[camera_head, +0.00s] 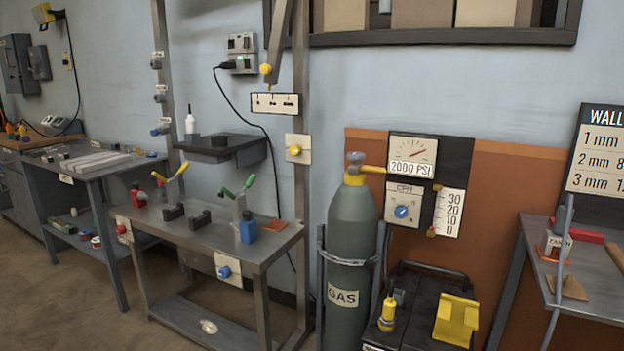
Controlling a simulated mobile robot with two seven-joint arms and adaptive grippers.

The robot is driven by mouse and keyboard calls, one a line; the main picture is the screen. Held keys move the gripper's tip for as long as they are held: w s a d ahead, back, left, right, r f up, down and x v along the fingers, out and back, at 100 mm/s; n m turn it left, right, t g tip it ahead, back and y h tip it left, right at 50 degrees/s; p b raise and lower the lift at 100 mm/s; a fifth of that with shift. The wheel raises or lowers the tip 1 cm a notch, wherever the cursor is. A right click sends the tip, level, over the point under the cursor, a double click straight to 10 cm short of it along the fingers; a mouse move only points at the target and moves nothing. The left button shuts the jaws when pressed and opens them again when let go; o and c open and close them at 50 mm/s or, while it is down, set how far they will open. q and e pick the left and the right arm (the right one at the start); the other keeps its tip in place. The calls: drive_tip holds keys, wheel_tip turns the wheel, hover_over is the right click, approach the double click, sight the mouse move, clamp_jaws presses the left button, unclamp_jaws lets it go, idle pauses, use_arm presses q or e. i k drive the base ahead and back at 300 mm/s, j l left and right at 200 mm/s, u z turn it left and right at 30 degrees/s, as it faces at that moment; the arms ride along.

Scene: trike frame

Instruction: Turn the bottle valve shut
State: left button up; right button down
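The gas bottle (350,240) is a tall grey-green cylinder labelled GAS, standing upright in a metal holder at the centre right of the head view. Its valve (355,158) is a small grey knob on top of a yellow fitting (372,169) that reaches right to the gauge panel. The pressure gauge (413,149) has a red needle and a 2000 PSI label. Whether the valve is open or shut cannot be told from here. Neither of my grippers shows in the view.
A workbench (270,249) with upright posts and clamps stands left of the bottle. A black cart (413,318) with a yellow block (457,320) is at its lower right. A grey table (590,293) stands at far right. Floor (60,310) is clear at lower left.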

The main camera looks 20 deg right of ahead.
sight(356, 156)
drive_tip(key=i+j+z, duration=0.35)
drive_tip(key=i+j, duration=0.35)
